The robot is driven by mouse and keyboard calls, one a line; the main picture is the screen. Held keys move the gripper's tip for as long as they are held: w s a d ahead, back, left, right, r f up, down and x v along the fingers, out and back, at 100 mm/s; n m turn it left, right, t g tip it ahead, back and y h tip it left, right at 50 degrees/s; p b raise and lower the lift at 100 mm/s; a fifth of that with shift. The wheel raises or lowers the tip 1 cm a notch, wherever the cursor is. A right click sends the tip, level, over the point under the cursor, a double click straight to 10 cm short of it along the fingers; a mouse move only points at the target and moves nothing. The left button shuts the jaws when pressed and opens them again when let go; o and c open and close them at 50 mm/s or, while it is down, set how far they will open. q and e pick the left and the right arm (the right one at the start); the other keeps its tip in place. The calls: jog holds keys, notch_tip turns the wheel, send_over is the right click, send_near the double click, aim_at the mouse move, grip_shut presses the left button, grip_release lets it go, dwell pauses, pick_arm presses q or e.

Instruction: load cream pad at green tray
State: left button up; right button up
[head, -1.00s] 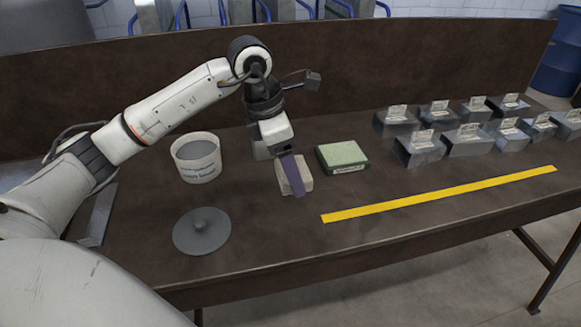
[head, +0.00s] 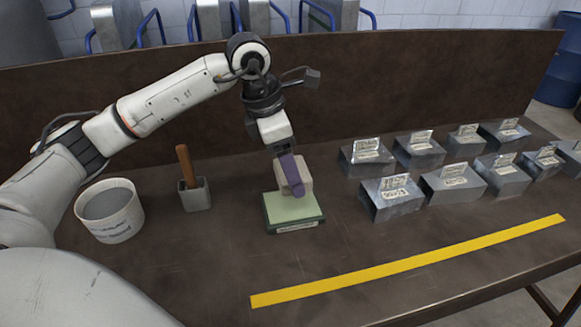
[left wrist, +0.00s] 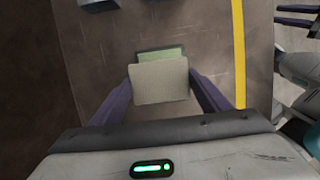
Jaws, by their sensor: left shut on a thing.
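The cream pad (head: 306,174) is a pale block held between the purple fingers of my left gripper (head: 291,178). In the left wrist view the pad (left wrist: 158,82) fills the gap between both fingers. The green tray (head: 292,210), with a pale green top, dark green sides and a label on its front, sits on the bench directly under the pad. In the left wrist view the tray (left wrist: 160,54) shows partly past the pad and looks farther away. The pad hides part of the tray's top, and I cannot tell the exact gap.
Several labelled metal blocks (head: 387,198) stand to the right. A yellow strip (head: 410,262) runs along the front of the bench. A white bucket (head: 110,210) and a holder with a wooden handle (head: 193,180) stand to the left. A brown backboard closes the rear.

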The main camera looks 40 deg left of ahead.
aim_at(293, 203)
pick_arm(q)
jog(key=shift+s+f+b, duration=0.25)
jog(key=shift+f+b, duration=0.25)
jog(key=shift+f, duration=0.25)
notch_tip(293, 203, down, 4)
jog(key=b, duration=0.3)
jog(key=shift+w, duration=0.1)
pick_arm(e)
jog(key=shift+w+a+f, duration=0.15)
jog(key=shift+a+f, duration=0.15)
jog(key=shift+f, duration=0.25)
jog(key=shift+w+a+f, duration=0.1)
jog(key=shift+a+f, duration=0.2)
jog(key=shift+f, duration=0.2)
pick_arm(q)
jog(key=shift+f+b, duration=0.4)
jog(key=shift+f, duration=0.25)
pick_arm(e)
jog(key=shift+s+f, duration=0.1)
jog(key=shift+f, duration=0.45)
pick_arm(q)
jog(key=shift+r+p, duration=2.65)
jog(key=shift+r, duration=0.95)
pick_arm(e)
notch_tip(293, 203, up, 5)
jog(key=shift+r, duration=0.15)
